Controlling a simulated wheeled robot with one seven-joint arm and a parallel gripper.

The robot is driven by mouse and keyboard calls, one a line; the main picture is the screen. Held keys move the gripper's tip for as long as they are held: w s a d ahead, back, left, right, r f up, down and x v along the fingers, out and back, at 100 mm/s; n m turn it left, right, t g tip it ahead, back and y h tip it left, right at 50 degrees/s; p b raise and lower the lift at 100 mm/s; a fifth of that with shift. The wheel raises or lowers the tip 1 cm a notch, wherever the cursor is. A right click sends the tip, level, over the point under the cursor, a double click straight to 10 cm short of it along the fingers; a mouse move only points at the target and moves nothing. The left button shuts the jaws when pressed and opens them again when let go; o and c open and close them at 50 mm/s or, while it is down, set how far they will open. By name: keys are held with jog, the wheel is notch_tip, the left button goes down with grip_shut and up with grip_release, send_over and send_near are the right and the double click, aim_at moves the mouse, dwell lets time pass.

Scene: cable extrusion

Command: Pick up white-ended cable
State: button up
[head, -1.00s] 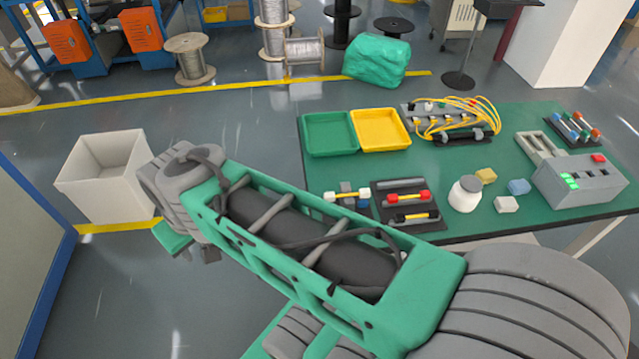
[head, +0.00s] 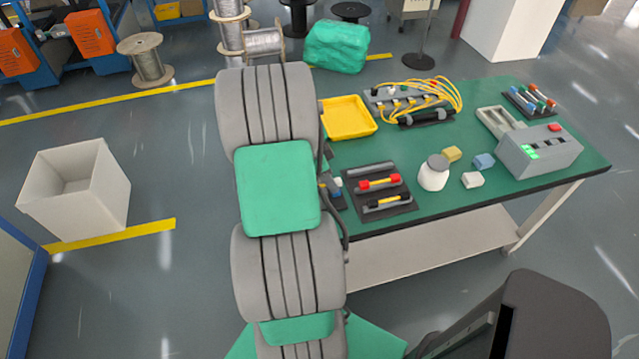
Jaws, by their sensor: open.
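The white-ended cable lies near the front left of the green table (head: 440,205). Only one white end (head: 338,182) shows in the head view, at the right edge of my arm. The rest of the cable is hidden behind the arm. My gripper does not show in the head view, so where it is relative to the cable cannot be seen.
A dark tray (head: 394,207) holds a red-ended cable (head: 380,183) and a black-ended cable (head: 388,202). A white jar (head: 433,175), small blocks and a grey box (head: 540,150) stand to the right. A yellow tray (head: 347,119) is behind. A white bin (head: 77,188) stands on the floor.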

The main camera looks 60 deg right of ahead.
jog(key=shift+s+f, duration=0.15)
jog(key=shift+f, duration=0.2)
jog(key=shift+c, duration=0.5)
grip_shut()
